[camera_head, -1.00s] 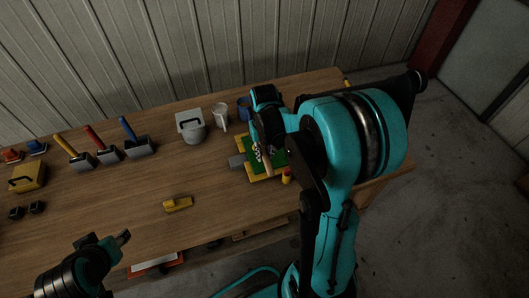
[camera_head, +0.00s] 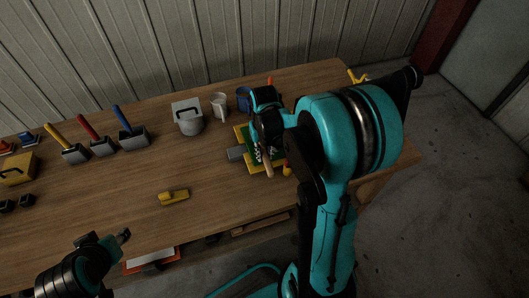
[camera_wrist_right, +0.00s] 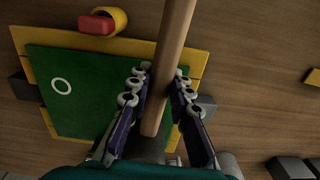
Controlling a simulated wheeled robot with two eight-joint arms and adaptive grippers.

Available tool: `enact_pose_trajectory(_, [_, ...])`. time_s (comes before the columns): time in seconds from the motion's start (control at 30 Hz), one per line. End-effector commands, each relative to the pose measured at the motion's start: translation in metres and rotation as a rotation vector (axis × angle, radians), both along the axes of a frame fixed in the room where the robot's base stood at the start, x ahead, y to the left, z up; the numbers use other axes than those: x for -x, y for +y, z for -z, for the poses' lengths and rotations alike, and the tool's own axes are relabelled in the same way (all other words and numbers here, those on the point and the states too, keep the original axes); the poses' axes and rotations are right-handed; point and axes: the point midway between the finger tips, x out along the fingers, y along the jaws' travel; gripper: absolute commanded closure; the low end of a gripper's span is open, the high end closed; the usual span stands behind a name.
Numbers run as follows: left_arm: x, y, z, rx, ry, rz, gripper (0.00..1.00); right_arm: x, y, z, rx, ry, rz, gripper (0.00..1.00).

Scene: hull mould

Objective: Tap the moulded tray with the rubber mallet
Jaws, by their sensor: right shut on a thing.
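My right gripper (camera_head: 264,146) is over the right part of the bench. In the right wrist view its fingers (camera_wrist_right: 160,95) close around a round wooden handle (camera_wrist_right: 172,50), the mallet's; the handle also shows in the head view (camera_head: 267,164). A dark grey part shows at the handle's lower end, but I cannot tell whether it is the mallet head. The green tray (camera_wrist_right: 75,95) lies below the gripper with yellow edging (camera_wrist_right: 130,48) around it. Contact between mallet and tray cannot be made out. My left gripper (camera_head: 112,240) is at the lower left, away from the tray; its jaw opening is unclear.
A grey block (camera_head: 236,154) sits at the tray's left edge. A yellow cup-like piece with a red end (camera_wrist_right: 98,23) lies beside the tray. A yellow tool (camera_head: 173,197) lies mid-bench. A grey bucket (camera_head: 189,123), white mug (camera_head: 219,105) and blue mug (camera_head: 243,99) stand behind.

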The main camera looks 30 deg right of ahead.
Motion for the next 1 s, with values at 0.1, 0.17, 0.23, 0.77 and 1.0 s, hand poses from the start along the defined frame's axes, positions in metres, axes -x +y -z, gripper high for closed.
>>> enact_pose_trajectory(0.1, [0.0,0.0,-0.01,0.0,0.0,0.0,0.6,0.0,0.0,-0.011,0.0,0.0,0.0,1.0])
enact_pose_trajectory(0.17, [0.0,0.0,-0.016,0.0,0.0,0.0,0.6,0.0,0.0,-0.019,0.0,0.0,0.0,1.0])
enact_pose_trajectory(0.23, [0.0,0.0,-0.023,0.0,0.0,0.0,0.6,0.0,0.0,-0.028,0.0,0.0,0.0,1.0])
enact_pose_trajectory(0.77, [0.0,0.0,-0.048,0.0,0.0,0.0,0.6,0.0,0.0,-0.062,0.0,0.0,0.0,1.0])
enact_pose_trajectory(1.0, [0.0,0.0,-0.048,0.0,0.0,0.0,0.6,0.0,0.0,-0.062,0.0,0.0,0.0,1.0])
